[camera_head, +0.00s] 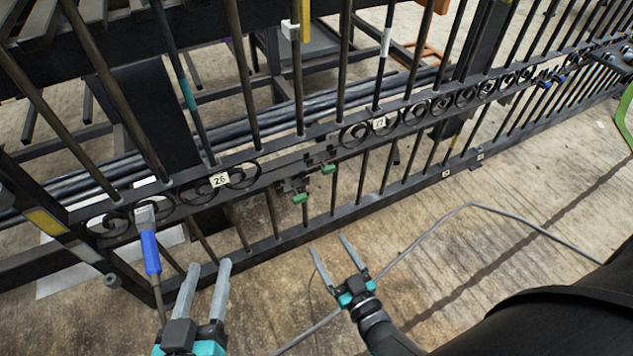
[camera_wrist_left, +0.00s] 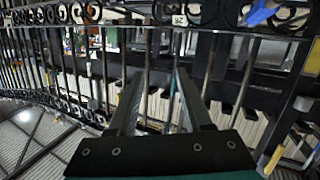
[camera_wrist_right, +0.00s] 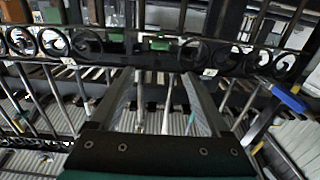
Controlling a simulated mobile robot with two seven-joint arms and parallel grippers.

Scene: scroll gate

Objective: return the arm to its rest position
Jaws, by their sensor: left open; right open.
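My left gripper (camera_head: 205,282) is open and empty in the head view, low at the left in front of the black scroll gate (camera_head: 262,188). Its two grey fingers stand apart in the left wrist view (camera_wrist_left: 155,95), with gate bars behind them. My right gripper (camera_head: 332,250) is open and empty, to the right of the left one and in front of the gate's lower rail. In the right wrist view its fingers (camera_wrist_right: 160,85) are spread, with the scroll rail beyond. My right arm comes in from the lower right of the head view.
The gate has scroll rings, upright bars and number tags, including 26 (camera_head: 219,180). Green-handled latches (camera_head: 300,198) sit mid-gate, and a blue handle (camera_head: 150,252) hangs at the left. A grey cable (camera_head: 440,222) lies on the floor. Open floor lies right of my right gripper.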

